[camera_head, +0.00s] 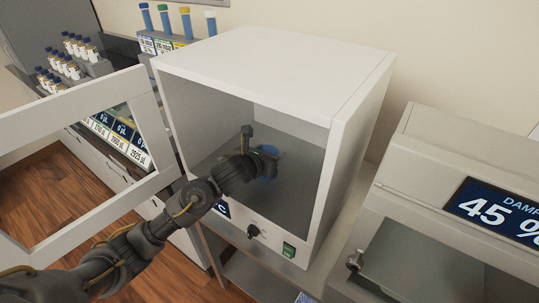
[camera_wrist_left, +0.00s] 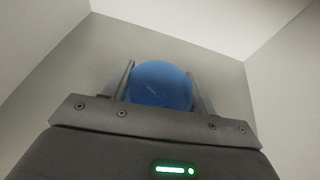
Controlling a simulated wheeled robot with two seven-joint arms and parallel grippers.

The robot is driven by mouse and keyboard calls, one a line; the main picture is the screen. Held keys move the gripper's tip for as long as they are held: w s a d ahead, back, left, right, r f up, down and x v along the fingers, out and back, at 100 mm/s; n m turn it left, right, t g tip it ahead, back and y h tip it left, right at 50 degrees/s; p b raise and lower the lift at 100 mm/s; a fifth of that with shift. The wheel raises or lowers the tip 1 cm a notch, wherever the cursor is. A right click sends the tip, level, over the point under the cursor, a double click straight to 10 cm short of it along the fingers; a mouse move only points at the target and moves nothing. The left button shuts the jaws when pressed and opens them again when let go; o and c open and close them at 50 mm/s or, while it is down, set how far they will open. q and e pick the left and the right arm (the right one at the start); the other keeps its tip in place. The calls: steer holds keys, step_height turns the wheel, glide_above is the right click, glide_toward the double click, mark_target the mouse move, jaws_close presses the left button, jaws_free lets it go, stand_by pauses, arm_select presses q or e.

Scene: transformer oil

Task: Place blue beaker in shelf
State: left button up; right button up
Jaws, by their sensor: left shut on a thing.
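The blue beaker (camera_head: 268,166) is inside the open white cabinet (camera_head: 270,65), mostly hidden behind my left gripper (camera_head: 262,155) in the head view. My left arm reaches in through the cabinet's open front. In the left wrist view the blue beaker (camera_wrist_left: 161,85) sits between the two fingers of my left gripper (camera_wrist_left: 160,88), which is shut on it. The cabinet's pale inner walls surround it there. I cannot tell whether the beaker touches the cabinet floor. My right gripper is not in view.
The cabinet's framed door (camera_head: 75,115) stands open to the left, beside my left arm. A grey machine with a display (camera_head: 495,208) stands at the right. Racks of small bottles (camera_head: 75,58) and several capped tubes (camera_head: 165,20) stand behind at the left.

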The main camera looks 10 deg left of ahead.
arm_select(q)
steer(key=o, duration=0.6)
steer(key=shift+f, duration=0.15)
steer(key=o, duration=0.4)
steer(key=shift+r, duration=0.25)
steer(key=shift+s+a, duration=0.1)
steer(key=shift+s, duration=0.2)
steer(key=p+v, duration=0.2)
steer(key=v, duration=0.9)
steer(key=shift+s+a+r, duration=0.1)
steer(key=shift+s, duration=0.1)
